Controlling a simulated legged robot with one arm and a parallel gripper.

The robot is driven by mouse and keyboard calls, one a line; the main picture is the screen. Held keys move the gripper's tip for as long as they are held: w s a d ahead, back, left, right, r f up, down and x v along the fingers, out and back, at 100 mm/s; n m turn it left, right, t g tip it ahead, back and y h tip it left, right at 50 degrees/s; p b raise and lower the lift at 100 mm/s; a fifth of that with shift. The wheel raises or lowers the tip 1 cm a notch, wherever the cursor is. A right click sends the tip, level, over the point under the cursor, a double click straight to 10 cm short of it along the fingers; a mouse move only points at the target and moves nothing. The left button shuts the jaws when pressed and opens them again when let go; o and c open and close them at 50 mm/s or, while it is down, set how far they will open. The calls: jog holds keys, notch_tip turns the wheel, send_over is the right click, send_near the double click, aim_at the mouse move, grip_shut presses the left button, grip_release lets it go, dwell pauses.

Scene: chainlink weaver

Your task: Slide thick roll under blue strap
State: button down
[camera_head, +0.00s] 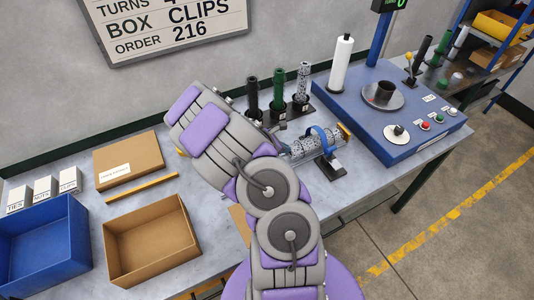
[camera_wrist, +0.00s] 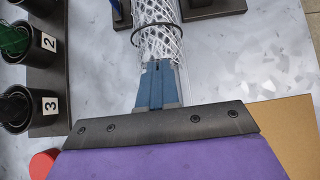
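The thick roll (camera_head: 303,148) is a grey mesh cylinder lying on its side in the head view, with a clear tube-like surface around it. The blue strap (camera_head: 324,138) arches over it near its right part. In the wrist view the mesh roll (camera_wrist: 160,42) runs up and out of frame, with a dark ring around it. My gripper (camera_wrist: 158,66) has its blue-grey fingers together at the roll's near end; they look shut with a thin seam between them. Contact with the roll is unclear.
Upright rolls stand in holders (camera_head: 280,118) behind the arm. A blue machine (camera_head: 400,145) with a white roll (camera_head: 341,62) is at the right. An open cardboard box (camera_head: 150,243), a flat box (camera_head: 128,160) and a blue bin (camera_head: 40,240) are at the left.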

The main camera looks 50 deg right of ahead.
jog(key=shift+s+d+f, duration=0.15)
jog(key=shift+s+d, duration=0.25)
jog(key=shift+d, duration=0.3)
jog(key=shift+a, duration=0.15)
jog(key=shift+w+a, duration=0.1)
jog(key=shift+w, duration=0.05)
jog(key=a, duration=0.1)
jog(key=w+a+p, duration=0.1)
jog(key=w+a+r, duration=0.1)
jog(key=a, duration=0.1)
jog(key=p+v, duration=0.1)
jog(key=v, duration=0.7)
jog(key=shift+r+p, duration=0.15)
jog(key=shift+p, duration=0.25)
jog(key=shift+a, duration=0.35)
